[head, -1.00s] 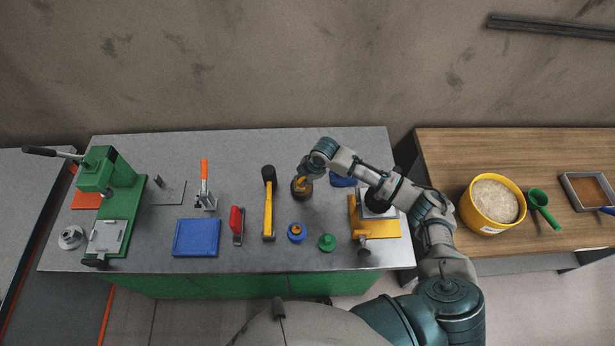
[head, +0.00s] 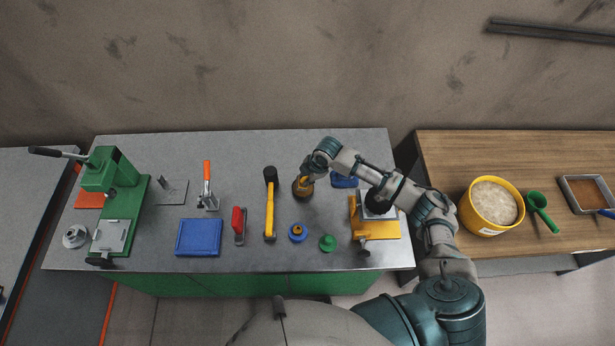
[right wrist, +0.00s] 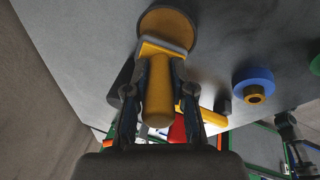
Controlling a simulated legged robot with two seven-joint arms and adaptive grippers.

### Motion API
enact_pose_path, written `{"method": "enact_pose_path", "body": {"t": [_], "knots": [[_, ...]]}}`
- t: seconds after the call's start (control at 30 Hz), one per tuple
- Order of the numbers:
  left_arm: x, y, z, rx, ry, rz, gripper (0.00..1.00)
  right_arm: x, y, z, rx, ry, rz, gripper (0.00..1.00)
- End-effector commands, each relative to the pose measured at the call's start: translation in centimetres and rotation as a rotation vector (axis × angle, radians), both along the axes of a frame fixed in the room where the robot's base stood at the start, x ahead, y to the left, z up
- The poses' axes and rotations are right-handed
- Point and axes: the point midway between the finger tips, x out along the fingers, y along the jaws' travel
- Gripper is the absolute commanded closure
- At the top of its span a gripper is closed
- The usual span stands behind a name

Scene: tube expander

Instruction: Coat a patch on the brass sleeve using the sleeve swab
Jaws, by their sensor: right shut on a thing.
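My right gripper (head: 308,176) is shut on the yellow handle of the sleeve swab (right wrist: 158,100). The handle lies between both fingers in the right wrist view (right wrist: 160,68), with a pale collar at its far end. The swab's end is at a round brown pot (head: 302,190), which also shows in the right wrist view (right wrist: 166,20); whether it touches the contents is hidden. The brass sleeve seems to be the small brass piece in a blue ring (head: 297,232), standing apart from the gripper; it also shows in the right wrist view (right wrist: 254,92). My left gripper is out of view.
A yellow-handled mallet (head: 270,205) lies left of the pot. A green knob (head: 328,243) and a yellow fixture (head: 380,228) stand front right. A blue tray (head: 198,238) and green press (head: 112,185) are on the left. Bare bench lies behind the pot.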

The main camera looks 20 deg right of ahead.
Motion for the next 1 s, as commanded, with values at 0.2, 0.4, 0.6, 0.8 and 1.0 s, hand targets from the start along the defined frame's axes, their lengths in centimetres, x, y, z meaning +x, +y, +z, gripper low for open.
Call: {"method": "enact_pose_path", "body": {"t": [0.2,0.4,0.6,0.8,1.0], "knots": [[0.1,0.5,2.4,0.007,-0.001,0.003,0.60,0.0,-0.2,2.4,0.002,-0.002,-0.001,1.00],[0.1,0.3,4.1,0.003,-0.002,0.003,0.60,0.1,-0.2,4.0,0.002,-0.003,0.000,1.00],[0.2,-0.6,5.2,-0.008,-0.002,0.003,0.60,0.1,-0.1,5.6,0.003,-0.003,-0.001,1.00],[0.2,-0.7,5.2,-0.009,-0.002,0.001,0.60,0.1,0.1,5.6,0.001,-0.003,0.000,1.00],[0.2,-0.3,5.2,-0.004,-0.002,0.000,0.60,0.1,-0.1,5.6,0.003,-0.003,-0.001,1.00]]}}
